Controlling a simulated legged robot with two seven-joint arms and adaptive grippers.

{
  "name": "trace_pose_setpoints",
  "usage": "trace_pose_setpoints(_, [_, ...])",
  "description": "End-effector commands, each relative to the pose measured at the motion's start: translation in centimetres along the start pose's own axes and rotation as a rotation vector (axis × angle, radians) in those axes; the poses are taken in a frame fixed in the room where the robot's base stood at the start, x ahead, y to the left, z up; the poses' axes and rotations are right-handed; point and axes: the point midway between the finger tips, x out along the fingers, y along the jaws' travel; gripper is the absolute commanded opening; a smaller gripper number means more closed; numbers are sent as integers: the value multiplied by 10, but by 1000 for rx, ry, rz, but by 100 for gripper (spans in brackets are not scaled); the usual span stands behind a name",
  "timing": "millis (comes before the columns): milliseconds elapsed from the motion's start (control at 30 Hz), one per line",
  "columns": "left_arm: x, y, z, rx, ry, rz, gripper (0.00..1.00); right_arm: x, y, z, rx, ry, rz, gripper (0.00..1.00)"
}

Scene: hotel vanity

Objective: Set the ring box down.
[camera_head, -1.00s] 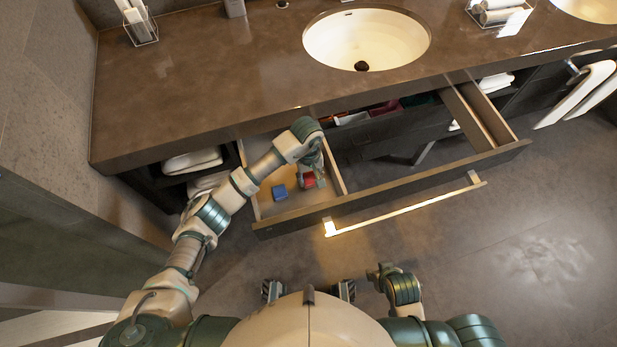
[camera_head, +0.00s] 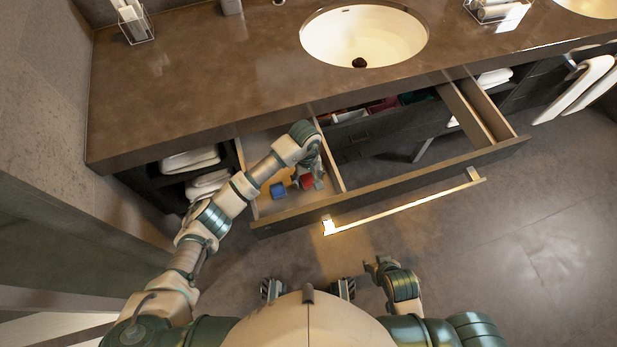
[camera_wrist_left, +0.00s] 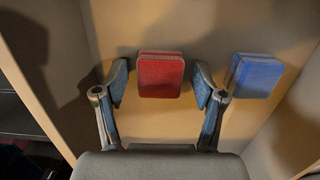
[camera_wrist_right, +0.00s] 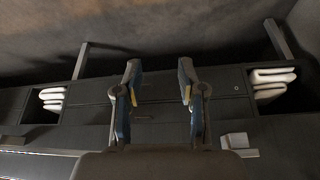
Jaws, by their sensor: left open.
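A small red box (camera_head: 306,181), which looks like the ring box, is in the left compartment of the open drawer (camera_head: 345,202). In the left wrist view the red box (camera_wrist_left: 161,75) appears to rest on the drawer floor. My left gripper (camera_wrist_left: 161,84) is open around it, with a gap between each finger and the box. In the head view my left gripper (camera_head: 312,178) partly hides the box. A blue box (camera_head: 278,190) lies to the left of the red one; it also shows in the left wrist view (camera_wrist_left: 255,76). My right gripper (camera_wrist_right: 158,78) is open and empty.
The drawer's wooden divider (camera_head: 330,163) stands close to the right of my left gripper. The brown counter (camera_head: 215,85) with a sink (camera_head: 364,35) overhangs behind. Folded towels (camera_head: 190,160) sit on a shelf left of the drawer.

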Motion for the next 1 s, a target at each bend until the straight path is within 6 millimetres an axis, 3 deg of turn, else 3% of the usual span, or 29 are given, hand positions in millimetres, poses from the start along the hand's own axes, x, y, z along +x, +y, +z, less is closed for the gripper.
trace_pose_setpoints(167, [-16,0,-1,1,5,1,70,-4,0,11,2,-53,0,40])
trace_pose_setpoints(433, [-79,0,-1,0,6,1,70,-18,4,39,6,-185,9,40])
trace_pose_setpoints(600, [-107,0,-1,0,4,0,70,-10,4,42,6,-197,10,40])
trace_pose_setpoints(767, [-120,0,0,-1,1,-1,70,-7,4,42,6,-196,9,40])
trace_pose_setpoints(1000, [-121,0,0,0,-1,-1,70,-4,4,42,6,-198,9,40])
